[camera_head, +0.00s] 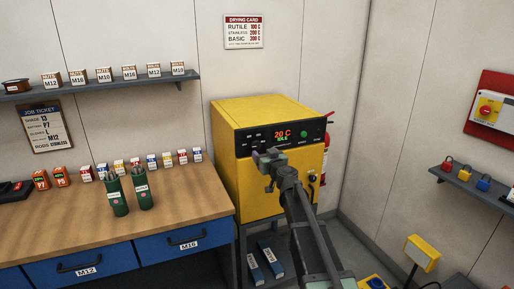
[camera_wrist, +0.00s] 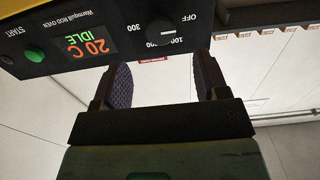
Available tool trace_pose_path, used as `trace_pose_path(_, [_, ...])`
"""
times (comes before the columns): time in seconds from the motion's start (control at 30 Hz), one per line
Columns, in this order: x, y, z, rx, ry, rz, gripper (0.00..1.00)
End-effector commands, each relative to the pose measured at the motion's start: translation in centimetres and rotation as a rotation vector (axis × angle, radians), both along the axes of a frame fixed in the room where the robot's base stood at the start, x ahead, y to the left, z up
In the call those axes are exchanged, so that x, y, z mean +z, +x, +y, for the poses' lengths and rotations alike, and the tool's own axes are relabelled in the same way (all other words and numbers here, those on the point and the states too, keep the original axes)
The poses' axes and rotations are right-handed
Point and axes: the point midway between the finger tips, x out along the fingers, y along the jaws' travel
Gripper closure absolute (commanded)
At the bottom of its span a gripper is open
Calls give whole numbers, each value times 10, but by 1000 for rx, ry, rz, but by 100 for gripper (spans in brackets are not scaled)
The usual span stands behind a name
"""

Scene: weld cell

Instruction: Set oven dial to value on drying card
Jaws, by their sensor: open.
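The yellow rod oven (camera_head: 255,115) stands on a stand right of the bench, and its display reads 20 C, IDLE. The wrist view shows the oven panel upside down, with a black dial (camera_wrist: 160,32) marked OFF, 100 and 300, and a green START button (camera_wrist: 34,54). The drying card (camera_head: 243,31) lists rutile 100 C, stainless 200 C, basic 300 C.
The job ticket (camera_head: 44,126) on the wall reads rods stainless. Two green canisters (camera_head: 117,197) and several small boxes stand on the wooden bench (camera_head: 190,207). A shelf with padlocks (camera_head: 474,188) is at the right. A red extinguisher (camera_head: 326,150) is beside the oven.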

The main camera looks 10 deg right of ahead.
Motion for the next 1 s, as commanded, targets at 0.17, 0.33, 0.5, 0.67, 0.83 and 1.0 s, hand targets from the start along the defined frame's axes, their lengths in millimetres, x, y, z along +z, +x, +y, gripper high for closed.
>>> trace_pose_path(0.17, [0,47,9,3,0,0,33])
trace_pose_path(0.33, [0,72,14,1,1,0,33])
trace_pose_path(0.5, [0,74,15,1,1,0,33])
trace_pose_path(0.67, [0,74,15,1,1,0,43])
trace_pose_path(0.83, [0,74,15,2,1,0,69])
trace_pose_path(1.0, [0,74,15,2,2,0,81])
